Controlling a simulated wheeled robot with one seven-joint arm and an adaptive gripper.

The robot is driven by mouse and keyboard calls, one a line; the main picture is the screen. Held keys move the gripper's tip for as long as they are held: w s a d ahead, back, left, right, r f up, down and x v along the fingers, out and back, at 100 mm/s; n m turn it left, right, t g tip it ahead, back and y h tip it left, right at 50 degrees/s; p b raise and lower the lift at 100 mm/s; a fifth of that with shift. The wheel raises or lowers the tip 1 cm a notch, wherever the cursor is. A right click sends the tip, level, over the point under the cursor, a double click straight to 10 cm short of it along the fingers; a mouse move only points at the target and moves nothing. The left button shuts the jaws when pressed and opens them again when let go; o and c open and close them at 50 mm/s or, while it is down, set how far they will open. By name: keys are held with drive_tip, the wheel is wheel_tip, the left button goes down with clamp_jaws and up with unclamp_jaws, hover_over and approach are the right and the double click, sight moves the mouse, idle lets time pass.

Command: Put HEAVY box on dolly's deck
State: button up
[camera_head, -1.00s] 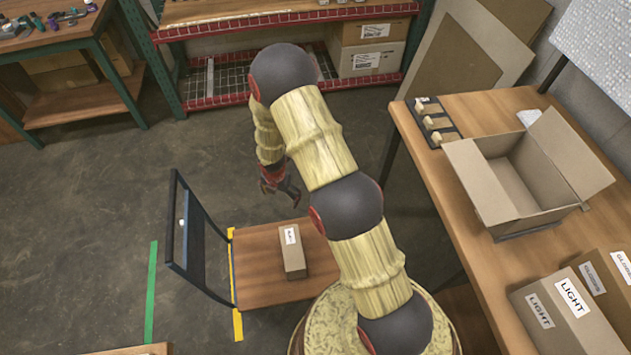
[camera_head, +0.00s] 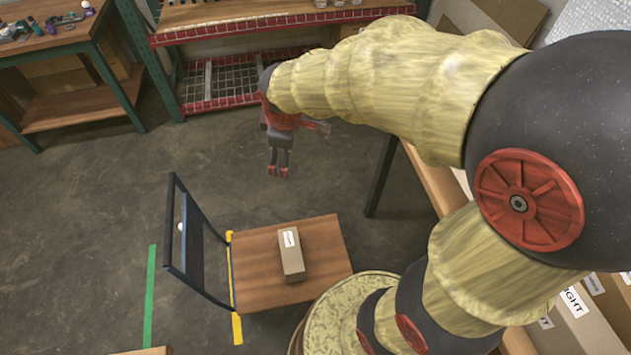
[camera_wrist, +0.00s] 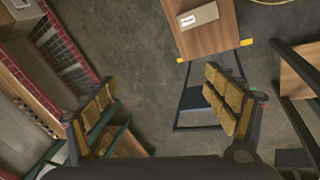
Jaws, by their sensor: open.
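The dolly's wooden deck (camera_head: 335,262) stands low on the floor, with its dark upright handle (camera_head: 190,245) on the left. A long brown box (camera_head: 292,262) with a small white label lies on the deck; its label is too small to read. The wrist view also shows the box (camera_wrist: 199,19) on the deck (camera_wrist: 218,42). My gripper (camera_head: 278,171) is open and empty, pointing down over the floor beyond the dolly, apart from the box. Its two spread fingers show in the wrist view.
Boxes (camera_head: 578,318) sit on the workbench at right, one label partly reading "IGHT"; my arm hides much of that bench. A red-edged shelf rack (camera_head: 245,90) stands at the back, a green-legged table (camera_head: 60,50) at back left. Floor left of the dolly is clear, with green tape (camera_head: 150,295).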

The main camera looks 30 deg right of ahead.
drive_tip(key=s+a+r+m+t, duration=0.1)
drive_tip(key=s+r+m, duration=0.4)
drive_tip(key=s, duration=0.4)
drive_tip(key=s+a+r+m, duration=0.1)
drive_tip(key=s+r+m, duration=0.4)
drive_tip(key=s, duration=0.5)
drive_tip(key=shift+t+y, duration=0.4)
